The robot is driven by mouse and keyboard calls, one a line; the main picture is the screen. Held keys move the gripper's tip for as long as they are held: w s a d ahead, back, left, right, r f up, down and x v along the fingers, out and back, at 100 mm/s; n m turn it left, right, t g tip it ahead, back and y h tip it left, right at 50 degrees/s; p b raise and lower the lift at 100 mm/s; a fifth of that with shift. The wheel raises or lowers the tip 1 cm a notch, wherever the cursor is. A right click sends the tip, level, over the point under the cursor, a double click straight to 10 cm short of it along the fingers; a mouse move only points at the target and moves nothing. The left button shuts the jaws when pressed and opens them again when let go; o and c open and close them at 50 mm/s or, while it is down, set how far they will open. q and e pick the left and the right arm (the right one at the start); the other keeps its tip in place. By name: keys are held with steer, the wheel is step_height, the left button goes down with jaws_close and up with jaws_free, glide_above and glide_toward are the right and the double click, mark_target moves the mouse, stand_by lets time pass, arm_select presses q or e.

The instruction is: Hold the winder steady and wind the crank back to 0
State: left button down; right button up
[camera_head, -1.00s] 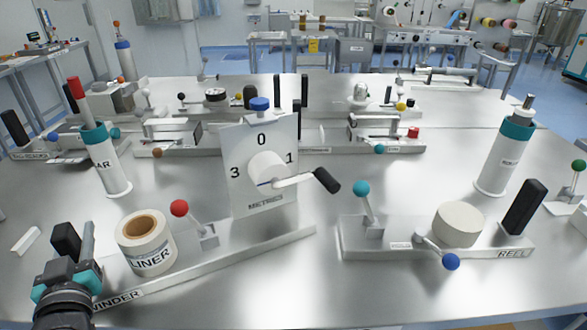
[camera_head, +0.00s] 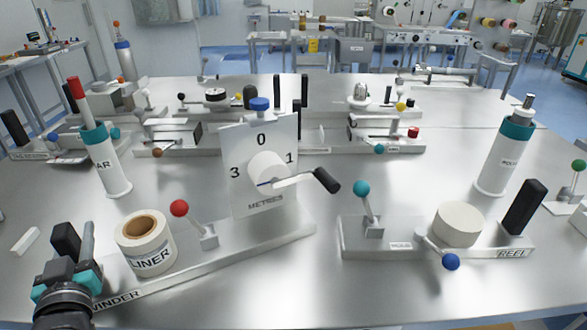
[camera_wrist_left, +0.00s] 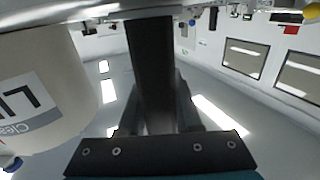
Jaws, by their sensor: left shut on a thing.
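The winder (camera_head: 210,262) is a long pale base with a roll marked LINER (camera_head: 147,250), a red-knobbed lever (camera_head: 180,208) and an upright METRES dial plate (camera_head: 262,137). The dial reads 0 at the top, 1 at right and 3 at left. Its crank (camera_head: 295,181) points right, near the 1, with a black handle (camera_head: 327,181) at its end. My left gripper (camera_head: 76,245) is shut on the black upright grip (camera_head: 65,238) at the winder's left end. In the left wrist view the black grip (camera_wrist_left: 152,70) stands between the fingers. My right gripper is not in view.
A reel unit (camera_head: 390,252) with a blue-knobbed crank (camera_head: 451,262) stands to the right. White cylinders with teal collars stand at left (camera_head: 107,165) and right (camera_head: 503,160). More fixtures fill the back. Bare metal table (camera_head: 270,285) lies in front of the winder.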

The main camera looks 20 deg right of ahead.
arm_select(q)
steer(key=shift+d+r, duration=0.1)
steer(key=shift+r, duration=0.2)
steer(key=shift+f, duration=0.55)
